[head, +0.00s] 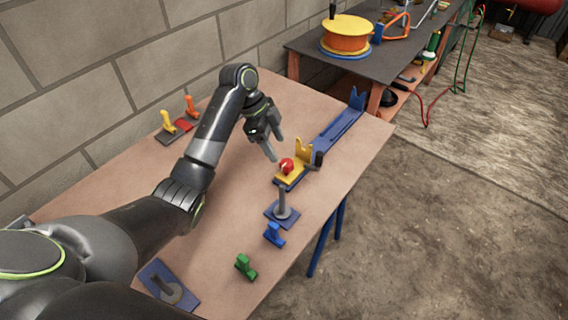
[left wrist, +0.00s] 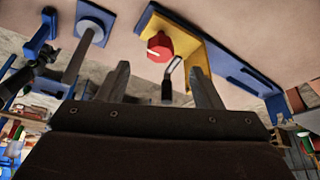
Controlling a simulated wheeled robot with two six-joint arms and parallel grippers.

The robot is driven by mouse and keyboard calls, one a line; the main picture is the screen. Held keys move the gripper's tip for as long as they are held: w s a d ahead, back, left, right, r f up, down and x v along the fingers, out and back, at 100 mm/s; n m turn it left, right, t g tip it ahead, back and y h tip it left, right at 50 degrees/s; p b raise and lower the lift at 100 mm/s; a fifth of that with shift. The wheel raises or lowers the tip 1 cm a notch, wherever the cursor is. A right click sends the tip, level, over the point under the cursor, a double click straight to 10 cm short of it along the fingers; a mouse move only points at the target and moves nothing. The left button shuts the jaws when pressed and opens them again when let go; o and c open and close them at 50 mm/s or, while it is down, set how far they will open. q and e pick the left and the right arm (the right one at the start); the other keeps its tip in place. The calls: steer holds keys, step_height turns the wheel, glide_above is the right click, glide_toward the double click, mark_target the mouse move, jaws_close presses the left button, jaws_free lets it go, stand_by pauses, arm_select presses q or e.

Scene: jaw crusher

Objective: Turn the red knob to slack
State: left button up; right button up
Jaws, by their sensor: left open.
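The red knob (head: 287,166) sits on a yellow bracket (head: 303,148) mounted on a long blue base (head: 338,131). A dark handle (head: 318,159) is beside the bracket. In the left wrist view the red knob (left wrist: 160,47) shows a pale mark and lies beyond the fingers, next to the yellow bracket (left wrist: 195,65). My left gripper (head: 272,148) is open and empty, just left of and above the knob in the head view, apart from it. Its two fingers (left wrist: 160,82) show spread in the left wrist view. My right gripper is not in view.
A grey post on a blue plate (head: 282,211), a blue piece (head: 274,235) and a green piece (head: 245,266) stand nearer on the table. Yellow and orange levers (head: 180,120) are at the wall side. A dark bench with an orange spool (head: 346,36) is behind.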

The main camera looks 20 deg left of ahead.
mark_target(285, 162)
arm_select(q)
steer(key=x, duration=0.6)
steer(key=shift+d+f, duration=0.1)
steer(key=shift+f, duration=0.2)
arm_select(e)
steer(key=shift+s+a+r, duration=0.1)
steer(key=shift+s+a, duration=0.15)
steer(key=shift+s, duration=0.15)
